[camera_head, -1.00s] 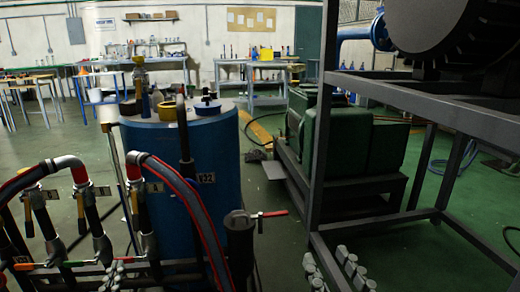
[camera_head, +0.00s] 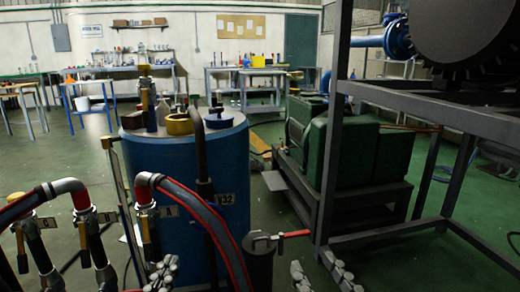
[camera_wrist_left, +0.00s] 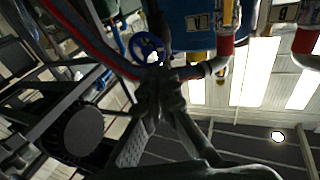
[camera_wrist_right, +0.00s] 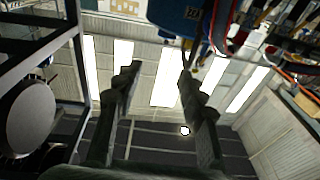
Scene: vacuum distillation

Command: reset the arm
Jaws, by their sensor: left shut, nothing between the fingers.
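My left gripper (camera_head: 161,272) is at the lower edge of the head view, in front of the blue tank. In the left wrist view its fingers (camera_wrist_left: 158,90) are together with nothing seen between them. My right gripper (camera_head: 320,270) is at the lower edge of the head view, right of the red-handled valve. In the right wrist view its two fingers (camera_wrist_right: 157,82) stand wide apart and empty. Both wrist views look up towards the ceiling lights. Most of both arms is out of the head view.
A blue tank (camera_head: 178,175) stands ahead, with hoses and yellow-handled valves (camera_head: 152,230) at left. A red-handled valve (camera_head: 292,234) is right of the tank. A grey metal frame (camera_head: 334,130) and green machine (camera_head: 345,155) stand at right. Green floor shows between tank and frame.

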